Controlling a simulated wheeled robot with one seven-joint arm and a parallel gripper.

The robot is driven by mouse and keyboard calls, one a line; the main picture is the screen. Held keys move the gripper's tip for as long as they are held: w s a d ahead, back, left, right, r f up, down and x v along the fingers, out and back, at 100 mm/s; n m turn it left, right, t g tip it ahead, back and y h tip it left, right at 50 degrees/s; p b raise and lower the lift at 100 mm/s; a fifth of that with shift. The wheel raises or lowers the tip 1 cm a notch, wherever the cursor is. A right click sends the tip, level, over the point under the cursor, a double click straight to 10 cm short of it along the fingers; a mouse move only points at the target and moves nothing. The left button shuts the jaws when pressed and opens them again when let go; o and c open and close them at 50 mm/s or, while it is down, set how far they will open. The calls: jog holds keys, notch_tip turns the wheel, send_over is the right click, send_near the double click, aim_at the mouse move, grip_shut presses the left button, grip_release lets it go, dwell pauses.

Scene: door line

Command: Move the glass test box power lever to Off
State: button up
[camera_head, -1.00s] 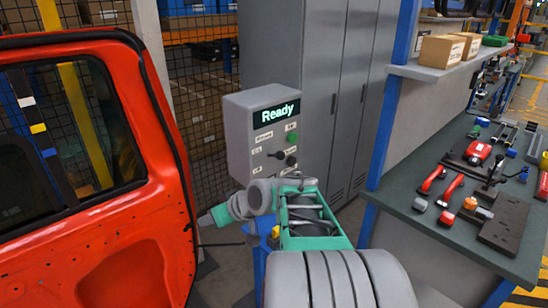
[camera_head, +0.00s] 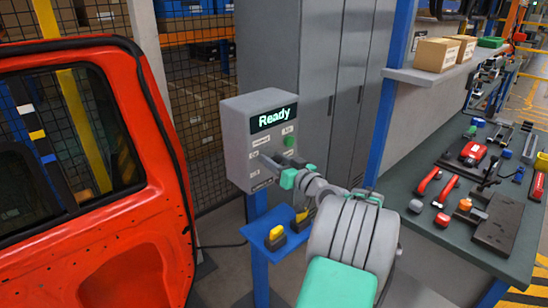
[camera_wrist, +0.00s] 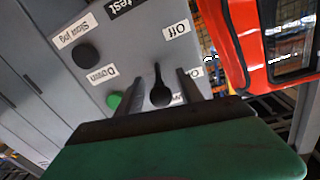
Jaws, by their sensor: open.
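The grey test box (camera_head: 236,140) stands behind the door's right edge, its screen reading "Ready" in the head view. My gripper (camera_head: 268,166) is at the lower part of its front panel and hides the controls there. In the wrist view, turned about upside down, the black lever (camera_wrist: 160,92) lies between the open fingers of my gripper (camera_wrist: 161,74). Its narrow end points up in that picture, towards the "Off" label (camera_wrist: 176,32). The "On" label (camera_wrist: 196,73) is partly covered by a finger. Whether a finger touches the lever, I cannot tell.
A green button (camera_wrist: 114,101) and a black knob (camera_wrist: 85,56) sit beside the lever on the panel. A red vehicle door (camera_head: 150,215) stands close on the left. A workbench (camera_head: 425,240) with tools is on the right. A small blue stand (camera_head: 262,232) is below the box.

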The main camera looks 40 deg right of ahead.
grip_shut()
dwell(0.4)
dwell(1.0)
